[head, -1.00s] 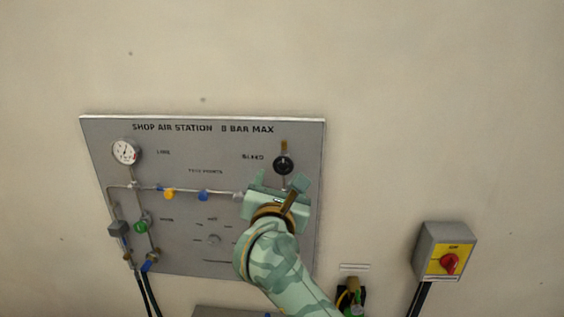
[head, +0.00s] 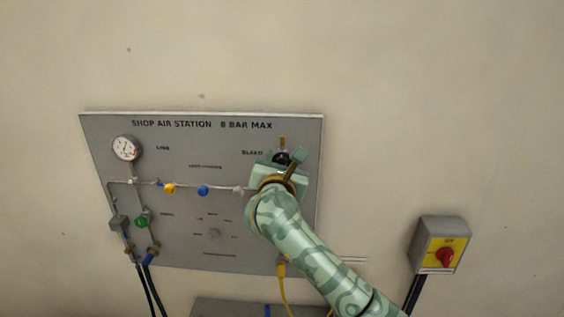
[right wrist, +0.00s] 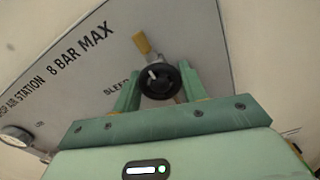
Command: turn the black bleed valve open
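My right gripper (right wrist: 160,76) is open, with one green finger on each side of the knob. The fingers look very close to its rim; I cannot tell whether they touch it. My left gripper is not in view.
The grey panel (head: 190,245) carries a gauge (head: 126,148), a green knob (head: 142,222), and yellow (head: 168,188) and blue (head: 203,190) fittings on a pipe. A brass fitting (right wrist: 142,43) sits just above the black knob.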

